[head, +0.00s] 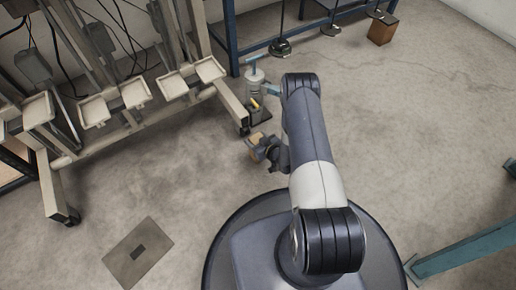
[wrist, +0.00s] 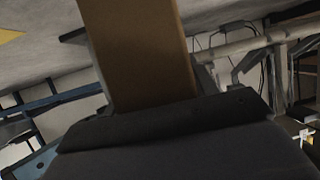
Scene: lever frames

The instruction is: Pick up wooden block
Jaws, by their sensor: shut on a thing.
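The wooden block (wrist: 140,50) is a plain brown slab that fills the upper middle of the wrist view. It stands out beyond the dark edge of my gripper (wrist: 165,120), and its lower part is hidden there. In the head view my gripper (head: 265,150) hangs at the end of the arm, left of the arm links, shut on the block. A small tan part of the block (head: 256,138) shows at the jaws. The fingertips are too small to make out clearly.
A beige rack with trays (head: 135,93) and wheeled feet stands at the left. A pale canister with a blue handle (head: 255,78) is just beyond the gripper. A brown box (head: 382,30) sits at the back right. A floor plate (head: 125,250) lies at lower left.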

